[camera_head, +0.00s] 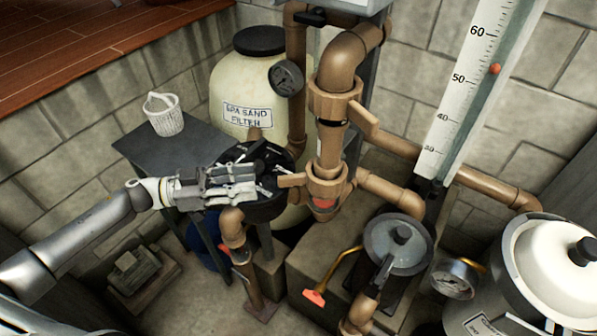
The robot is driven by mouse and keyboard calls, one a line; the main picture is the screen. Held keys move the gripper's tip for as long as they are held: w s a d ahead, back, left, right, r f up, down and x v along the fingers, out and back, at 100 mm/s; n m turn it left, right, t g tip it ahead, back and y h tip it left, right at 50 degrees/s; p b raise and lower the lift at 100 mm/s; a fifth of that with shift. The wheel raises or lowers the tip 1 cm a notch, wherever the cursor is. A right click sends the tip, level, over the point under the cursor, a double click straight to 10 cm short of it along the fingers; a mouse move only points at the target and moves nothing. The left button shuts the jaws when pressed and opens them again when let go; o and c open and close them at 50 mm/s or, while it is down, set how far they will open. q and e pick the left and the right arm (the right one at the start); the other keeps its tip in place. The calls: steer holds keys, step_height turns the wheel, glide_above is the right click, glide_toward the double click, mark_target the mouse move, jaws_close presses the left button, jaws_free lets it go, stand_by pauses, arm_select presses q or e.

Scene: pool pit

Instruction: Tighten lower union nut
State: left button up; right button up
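The lower union nut (327,187) is a brown collar on the vertical pipe in the middle, with a lug (291,180) sticking out to the left. A red band (323,204) shows just under it. The upper union nut (333,104) is a similar collar higher on the same pipe. My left gripper (274,172) reaches in from the left, with its fingers just left of the lower nut's lug. Its dark fingers blend with a black round part behind, so their opening and any contact are unclear. My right gripper is out of view.
The cream sand filter (228,88) with a gauge (286,78) stands behind. A white basket (163,116) sits on a dark table (190,150) at left. A grey-lidded pump (398,244), a white tank (556,265) and a tall scale (465,85) are at right.

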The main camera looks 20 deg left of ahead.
mark_target(284, 177)
arm_select(q)
steer(key=p+x, duration=0.2)
steer(key=x, duration=0.5)
steer(key=shift+w+d, duration=0.25)
steer(key=shift+d, duration=0.05)
steer(key=shift+w+d, duration=0.2)
steer(key=shift+d, duration=0.3)
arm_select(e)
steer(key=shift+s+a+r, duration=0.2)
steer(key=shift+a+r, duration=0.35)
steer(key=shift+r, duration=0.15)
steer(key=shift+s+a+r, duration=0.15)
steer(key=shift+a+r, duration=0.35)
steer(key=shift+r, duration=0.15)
arm_select(q)
jaws_close()
